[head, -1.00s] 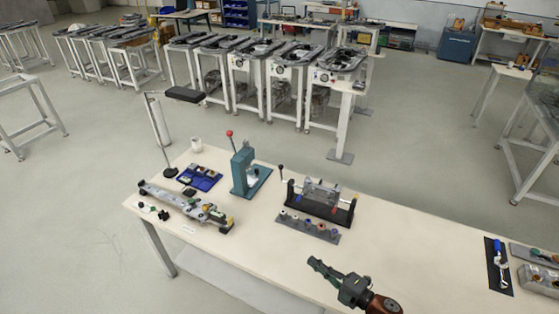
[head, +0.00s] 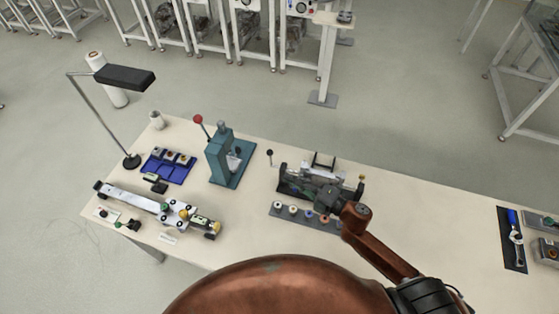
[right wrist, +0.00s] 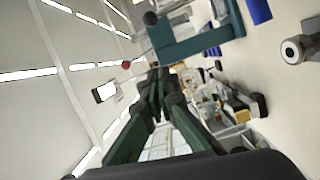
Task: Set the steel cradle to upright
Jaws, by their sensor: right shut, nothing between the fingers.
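The steel cradle (head: 334,173) is a grey metal piece in a black stand at the middle right of the bench. It is partly hidden behind my right gripper (head: 298,178), and I cannot tell its tilt. My right gripper is shut and empty, its fingers pointing left in front of the stand. I cannot tell whether it touches the cradle. In the right wrist view the dark green fingers (right wrist: 157,78) are together, and I cannot pick out the cradle there. My left gripper is not in view.
A grey strip (head: 290,213) with several small round parts lies before the stand. A black-knobbed lever (head: 270,155) rises at its left. A teal press (head: 222,155), blue tray (head: 167,166) and long fixture (head: 150,204) stand further left.

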